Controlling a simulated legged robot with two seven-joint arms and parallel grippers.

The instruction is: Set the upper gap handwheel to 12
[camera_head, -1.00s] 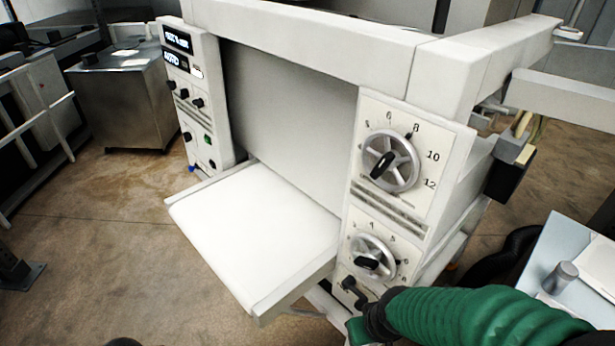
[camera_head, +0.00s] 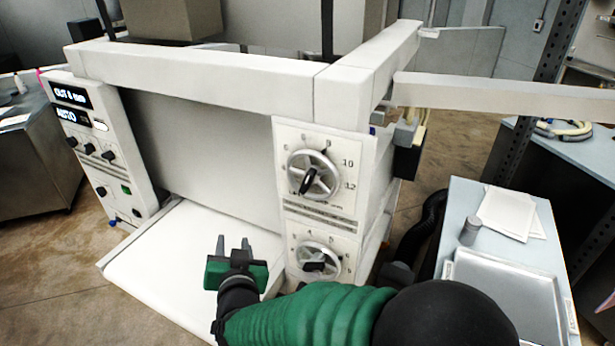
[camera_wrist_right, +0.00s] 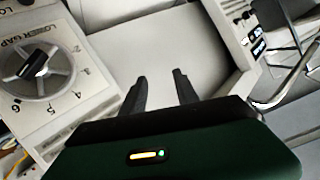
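The upper gap handwheel (camera_head: 333,182) is a silver spoked wheel on a white dial plate (camera_head: 349,207) marked up to 12. Its black grip lies from the hub toward the lower left, and a small dark mark sits at the rim near 8. The lower gap handwheel (camera_head: 335,263) is below it; it also shows in the right wrist view (camera_wrist_right: 38,80). My right gripper (camera_head: 233,243) is open and empty, left of the lower wheel and over the white tray. In the right wrist view its two fingers (camera_wrist_right: 160,80) are apart. My left gripper is out of view.
The white tray (camera_head: 150,272) juts from the machine's front. A control panel (camera_head: 100,150) with knobs stands left. A side table (camera_head: 460,215) with a metal tray (camera_head: 520,290) and papers stands right. A horizontal bar (camera_head: 490,95) extends right from the machine.

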